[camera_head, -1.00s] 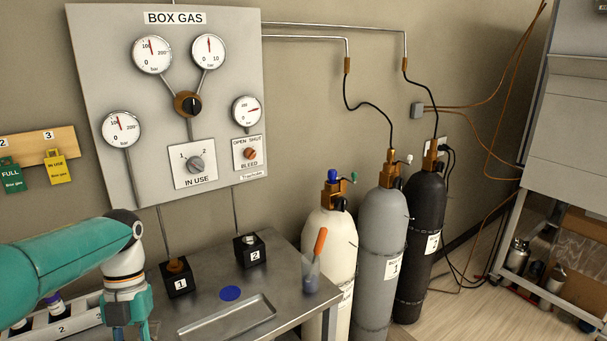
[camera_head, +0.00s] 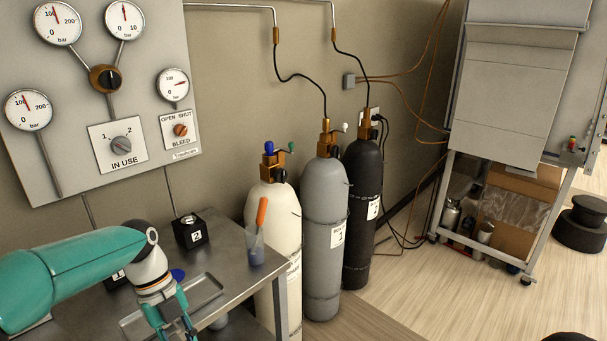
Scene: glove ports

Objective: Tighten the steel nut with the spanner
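No spanner can be made out for certain. A tool with an orange handle (camera_head: 262,212) stands tilted in a clear cup (camera_head: 255,248) at the table's right end; its lower part is unclear. A small fitting, too small to identify as the steel nut, sits on top of the black block marked 2 (camera_head: 191,233). My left gripper (camera_head: 172,332) points down over the front of the table beside the shallow metal tray (camera_head: 207,290). Its fingertips run to the bottom edge, so its opening is unclear. My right gripper is out of view.
The grey gas panel (camera_head: 150,80) hangs behind the table. White (camera_head: 270,225), grey (camera_head: 324,230) and black (camera_head: 362,205) cylinders stand right of the table. My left arm covers much of the block marked 1. Floor at the right is mostly open.

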